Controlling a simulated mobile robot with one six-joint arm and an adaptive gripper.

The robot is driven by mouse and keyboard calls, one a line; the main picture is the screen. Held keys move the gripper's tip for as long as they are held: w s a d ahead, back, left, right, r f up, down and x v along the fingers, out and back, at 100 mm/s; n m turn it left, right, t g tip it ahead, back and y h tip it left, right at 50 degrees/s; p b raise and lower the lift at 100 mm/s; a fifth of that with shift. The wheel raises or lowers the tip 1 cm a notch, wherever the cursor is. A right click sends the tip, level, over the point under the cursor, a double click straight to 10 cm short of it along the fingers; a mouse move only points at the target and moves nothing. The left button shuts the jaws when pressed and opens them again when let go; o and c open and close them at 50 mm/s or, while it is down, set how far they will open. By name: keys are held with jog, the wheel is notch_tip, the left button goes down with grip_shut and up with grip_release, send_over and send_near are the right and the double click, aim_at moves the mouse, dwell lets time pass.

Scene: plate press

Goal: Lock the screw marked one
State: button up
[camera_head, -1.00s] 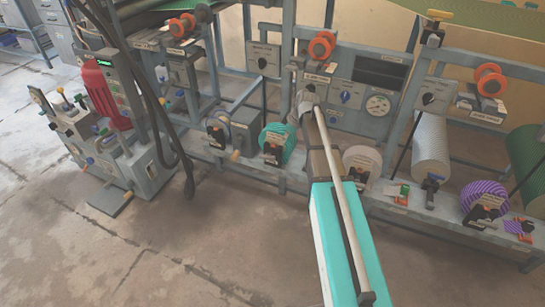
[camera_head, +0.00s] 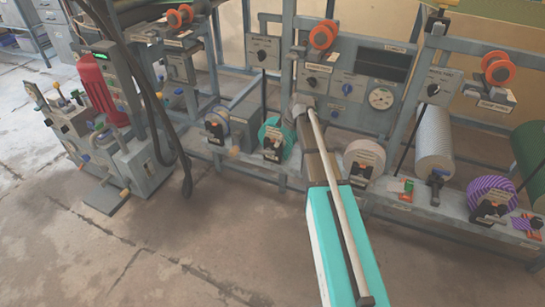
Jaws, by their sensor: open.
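My gripper (camera_head: 302,103) is at the far end of my teal and grey arm, in front of the machine frame. It appears just below a grey panel with a black knob (camera_head: 312,82); the gap in depth cannot be told. The fingers are small and partly hidden by my arm, and I see nothing held. Orange round knobs stand on the frame: one above the gripper (camera_head: 323,35), one at the right (camera_head: 497,68), and a pair at the upper left (camera_head: 179,16). The labels are too small to read, so I cannot tell which screw is marked one.
A gauge (camera_head: 381,98) and blue knob (camera_head: 347,89) sit right of the gripper. Along the lower shelf are a teal reel (camera_head: 277,134), a white reel (camera_head: 364,158) and a purple striped reel (camera_head: 492,197). A red cylinder (camera_head: 100,88) stands left. The front floor is clear.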

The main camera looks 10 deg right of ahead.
aim_at(273, 151)
jog(key=shift+b+x, duration=3.65)
jog(key=shift+x, duration=0.55)
grip_shut()
